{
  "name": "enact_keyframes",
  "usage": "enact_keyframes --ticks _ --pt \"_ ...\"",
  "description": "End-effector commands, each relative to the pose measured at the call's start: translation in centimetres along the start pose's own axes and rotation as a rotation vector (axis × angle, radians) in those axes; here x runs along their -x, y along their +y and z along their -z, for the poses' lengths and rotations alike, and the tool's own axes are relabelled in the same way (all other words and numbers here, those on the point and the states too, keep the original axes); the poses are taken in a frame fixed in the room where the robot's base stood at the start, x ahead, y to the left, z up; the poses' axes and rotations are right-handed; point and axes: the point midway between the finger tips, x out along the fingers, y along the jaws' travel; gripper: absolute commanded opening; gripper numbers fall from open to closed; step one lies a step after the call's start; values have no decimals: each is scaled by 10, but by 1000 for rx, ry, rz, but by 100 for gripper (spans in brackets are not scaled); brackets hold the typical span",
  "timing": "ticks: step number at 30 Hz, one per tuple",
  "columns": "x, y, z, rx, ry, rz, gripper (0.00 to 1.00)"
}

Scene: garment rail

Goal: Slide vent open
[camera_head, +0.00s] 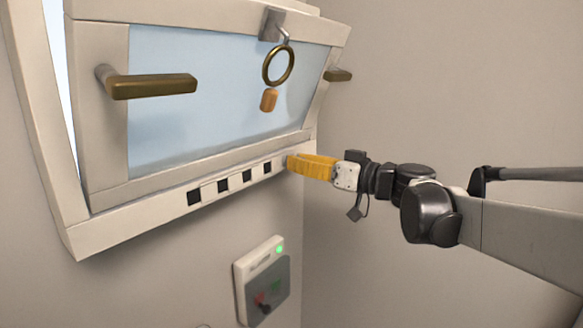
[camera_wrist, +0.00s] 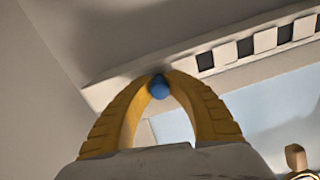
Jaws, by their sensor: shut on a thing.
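The vent (camera_head: 234,182) is a pale strip with a row of dark square slots, set in the bottom rail of the window frame. It also shows in the wrist view (camera_wrist: 225,53), upper right, with dark slots between pale bars. A round blue knob (camera_wrist: 159,88) is at the strip's end nearest my gripper. My gripper (camera_head: 289,163) has yellow fingers and is at the right end of the strip. In the wrist view the two fingertips close around the knob from both sides. In the head view the fingers mostly hide the knob.
The window sash (camera_head: 215,95) is tilted, with a left handle (camera_head: 150,86) and a right handle (camera_head: 338,76). A brass ring (camera_head: 279,66) with an orange tag (camera_head: 268,100) hangs in front of the glass. A control box (camera_head: 262,280) with a green light is on the wall below.

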Motion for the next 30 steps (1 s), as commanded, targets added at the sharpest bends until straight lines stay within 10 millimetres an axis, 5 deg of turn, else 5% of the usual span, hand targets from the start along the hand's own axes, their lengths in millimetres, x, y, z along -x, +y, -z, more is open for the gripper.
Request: enact_keyframes --ticks 4,5,7,19,30 --pt "1 2 2 -1 3 -6 0" --pt "1 2 2 -1 3 -6 23" --pt "1 2 2 -1 3 -5 43" --pt "9 2 1 -1 2 -5 43" --pt "86 3 2 -1 3 -9 43"
